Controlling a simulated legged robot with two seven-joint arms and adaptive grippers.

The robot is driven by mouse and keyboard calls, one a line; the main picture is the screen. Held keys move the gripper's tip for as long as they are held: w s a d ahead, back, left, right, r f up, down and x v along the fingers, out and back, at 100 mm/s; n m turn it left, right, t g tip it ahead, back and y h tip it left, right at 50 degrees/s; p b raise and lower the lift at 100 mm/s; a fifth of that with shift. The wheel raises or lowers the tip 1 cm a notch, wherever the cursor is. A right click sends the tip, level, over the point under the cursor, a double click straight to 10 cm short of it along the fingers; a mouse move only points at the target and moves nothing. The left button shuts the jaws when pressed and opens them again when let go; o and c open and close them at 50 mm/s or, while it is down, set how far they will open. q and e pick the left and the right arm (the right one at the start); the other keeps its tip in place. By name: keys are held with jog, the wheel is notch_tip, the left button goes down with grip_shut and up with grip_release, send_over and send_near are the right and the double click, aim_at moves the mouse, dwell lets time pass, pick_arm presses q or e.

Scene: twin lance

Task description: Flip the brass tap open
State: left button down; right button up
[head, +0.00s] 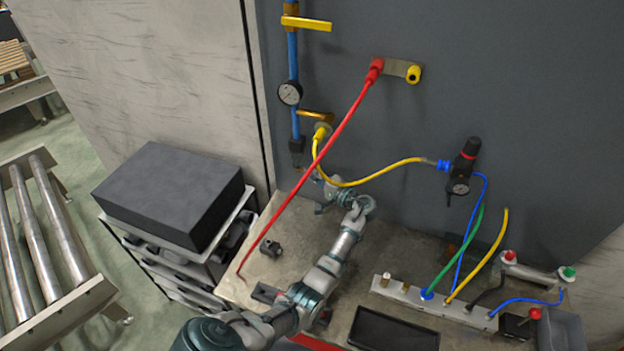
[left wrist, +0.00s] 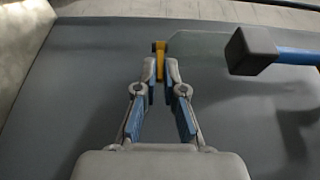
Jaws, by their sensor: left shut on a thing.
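A blue vertical pipe (head: 293,60) on the grey wall carries a brass tap with a sideways lever (head: 306,23) near the top. A second brass lever (head: 317,114) sits lower, beside the pipe. My left gripper (head: 303,169) is just below the pipe's black end block (head: 296,145). In the left wrist view my left gripper (left wrist: 160,80) is shut on a small brass-yellow piece (left wrist: 159,62) at its fingertips. I cannot tell which fitting this piece belongs to. The black block (left wrist: 250,51) is to its right there. My right gripper is not in view.
A round gauge (head: 290,93) is on the pipe. A manifold (head: 435,300) with several hoses stands on the bench. A dark box (head: 170,190) stands left.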

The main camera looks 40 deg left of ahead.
pick_arm(q)
jog(key=shift+f, duration=0.1)
jog(key=c, duration=1.5)
grip_release()
jog(key=shift+o, duration=1.1)
jog(key=shift+w+f, duration=0.1)
jog(key=shift+w, duration=0.05)
jog(key=d, duration=1.2)
jog(key=shift+s, duration=0.35)
jog(key=shift+a, duration=0.1)
